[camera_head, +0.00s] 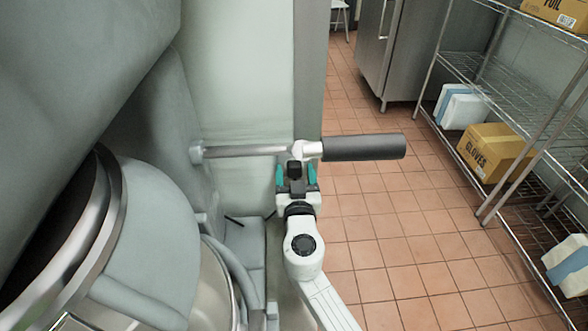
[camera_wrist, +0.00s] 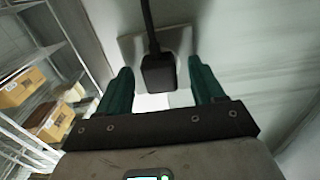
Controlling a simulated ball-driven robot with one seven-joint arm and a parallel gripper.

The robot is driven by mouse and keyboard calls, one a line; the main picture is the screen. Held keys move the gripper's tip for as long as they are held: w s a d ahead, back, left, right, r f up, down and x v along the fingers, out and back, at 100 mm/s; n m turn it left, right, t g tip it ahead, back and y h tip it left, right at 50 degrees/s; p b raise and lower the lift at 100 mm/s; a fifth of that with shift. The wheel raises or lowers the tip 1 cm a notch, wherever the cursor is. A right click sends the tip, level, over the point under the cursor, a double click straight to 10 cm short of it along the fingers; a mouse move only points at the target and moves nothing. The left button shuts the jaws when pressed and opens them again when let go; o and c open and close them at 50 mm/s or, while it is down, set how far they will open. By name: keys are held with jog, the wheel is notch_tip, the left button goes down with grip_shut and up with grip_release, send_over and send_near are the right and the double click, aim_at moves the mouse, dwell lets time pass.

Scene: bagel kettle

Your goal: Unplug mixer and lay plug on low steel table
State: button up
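The mixer (camera_head: 155,235) is the large grey machine filling the left of the head view. A black plug (camera_wrist: 158,73) with its cord (camera_wrist: 148,18) sits against a grey wall plate (camera_wrist: 180,40) in the wrist view; whether its prongs are fully in is hidden. My gripper (camera_wrist: 160,88) is open, its two teal fingers on either side of the plug with a visible gap on each side. In the head view, my gripper (camera_head: 297,178) is at the pale wall, below the mixer's lever. I cannot make out the low steel table.
A lever with a black grip (camera_head: 363,147) extends right from the mixer, just above my gripper. A wire shelf (camera_head: 510,92) holds a gloves box (camera_head: 492,152) and other packages at right. A steel cabinet (camera_head: 396,45) stands behind. The tiled floor (camera_head: 395,235) between is clear.

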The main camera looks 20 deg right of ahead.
grip_shut()
dwell(0.4)
jog(key=shift+s, duration=0.1)
jog(key=shift+b+v, duration=0.6)
jog(key=shift+v, duration=2.3)
